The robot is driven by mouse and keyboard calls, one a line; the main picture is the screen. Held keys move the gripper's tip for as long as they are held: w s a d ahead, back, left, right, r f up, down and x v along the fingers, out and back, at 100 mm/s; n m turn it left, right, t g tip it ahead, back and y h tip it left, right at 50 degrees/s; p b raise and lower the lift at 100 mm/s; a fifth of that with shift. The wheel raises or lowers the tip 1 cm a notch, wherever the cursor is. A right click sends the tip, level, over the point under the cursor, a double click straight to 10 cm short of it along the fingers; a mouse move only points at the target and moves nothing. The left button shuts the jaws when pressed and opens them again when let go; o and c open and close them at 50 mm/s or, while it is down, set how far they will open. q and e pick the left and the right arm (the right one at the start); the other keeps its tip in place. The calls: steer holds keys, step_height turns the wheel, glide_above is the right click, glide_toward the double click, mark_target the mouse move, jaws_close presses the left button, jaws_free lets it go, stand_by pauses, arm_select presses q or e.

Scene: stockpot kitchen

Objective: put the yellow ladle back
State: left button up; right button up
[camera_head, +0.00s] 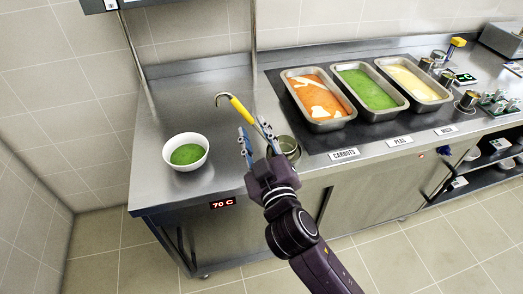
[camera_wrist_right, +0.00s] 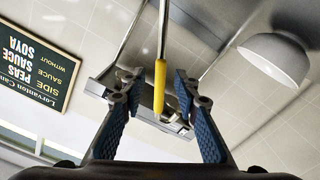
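The yellow ladle (camera_head: 240,108) shows in the head view as a yellow handle with a hooked metal end, tilted up to the left. Its lower part is hidden behind my right gripper (camera_head: 254,130). In the wrist view, the yellow handle (camera_wrist_right: 159,88) and its thin metal rod lie between the parted fingers of my right gripper (camera_wrist_right: 155,88), with a gap on each side. The right gripper is open. A round metal container (camera_head: 287,146) stands just right of the fingers, partly hidden; I cannot tell whether the ladle stands in it. My left gripper is not in view.
A white bowl of green soup (camera_head: 187,155) stands on the steel counter (camera_head: 190,100) at left. Trays of carrots (camera_head: 311,96), peas (camera_head: 365,86) and a pale yellow food (camera_head: 411,84) sit behind labels. Another yellow handle (camera_head: 458,42) shows at far right among metal containers.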

steer(key=b+v, duration=0.1)
steer(key=v, duration=0.7)
